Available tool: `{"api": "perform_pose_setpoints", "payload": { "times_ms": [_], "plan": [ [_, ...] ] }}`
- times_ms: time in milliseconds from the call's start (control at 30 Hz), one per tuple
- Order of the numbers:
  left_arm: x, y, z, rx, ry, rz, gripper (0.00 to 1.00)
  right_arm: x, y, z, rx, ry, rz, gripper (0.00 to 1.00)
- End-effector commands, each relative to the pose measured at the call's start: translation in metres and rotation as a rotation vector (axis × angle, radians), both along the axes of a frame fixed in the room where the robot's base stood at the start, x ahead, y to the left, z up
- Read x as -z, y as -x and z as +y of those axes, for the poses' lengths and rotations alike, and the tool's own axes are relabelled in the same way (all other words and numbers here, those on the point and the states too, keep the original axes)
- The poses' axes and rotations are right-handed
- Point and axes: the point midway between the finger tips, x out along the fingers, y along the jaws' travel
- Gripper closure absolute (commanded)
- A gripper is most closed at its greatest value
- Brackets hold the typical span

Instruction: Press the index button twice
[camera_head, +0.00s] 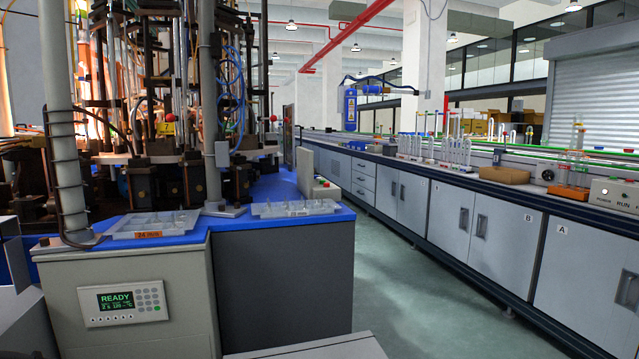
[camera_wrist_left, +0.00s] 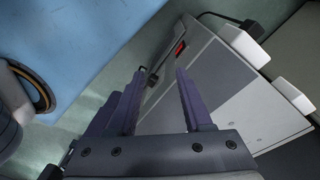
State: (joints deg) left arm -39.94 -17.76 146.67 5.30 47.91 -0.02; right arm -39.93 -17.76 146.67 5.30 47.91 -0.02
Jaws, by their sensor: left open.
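No button marked as the index button can be read in either view. A keypad panel (camera_head: 123,303) with a green READY display is on the machine's front left. My left gripper (camera_wrist_left: 160,74) is open and empty in its wrist view, with its dark fingers apart. A pale cabinet-like surface (camera_wrist_left: 215,85) with a small red mark lies beyond the fingers. Neither gripper shows in the head view.
The blue machine deck (camera_head: 270,233) carries clear trays (camera_head: 153,226) and upright posts (camera_head: 212,100). A long bench with grey cabinets (camera_head: 480,226) and glassware racks runs along the right. The green floor (camera_head: 385,285) between them is clear.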

Motion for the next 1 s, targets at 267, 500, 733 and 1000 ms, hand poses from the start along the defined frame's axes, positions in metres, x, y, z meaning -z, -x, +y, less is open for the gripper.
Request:
{"api": "perform_pose_setpoints", "payload": {
  "times_ms": [267, 500, 733, 1000],
  "plan": [
    [0.0, 0.0, 0.0, 0.0, 0.0, 0.0, 0.5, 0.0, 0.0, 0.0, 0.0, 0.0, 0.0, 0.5],
    [0.0001, 0.0001, 0.0001, 0.0, 0.0, 0.0, 0.84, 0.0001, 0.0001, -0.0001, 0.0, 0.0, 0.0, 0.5],
    [0.0001, 0.0001, 0.0001, 0.0, 0.0, 0.0, 1.0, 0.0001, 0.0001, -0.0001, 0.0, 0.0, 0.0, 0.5],
    [0.0002, 0.0001, 0.0, 0.0, 0.0, 0.0, 1.0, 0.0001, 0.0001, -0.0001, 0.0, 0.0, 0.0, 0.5]
  ]
}}
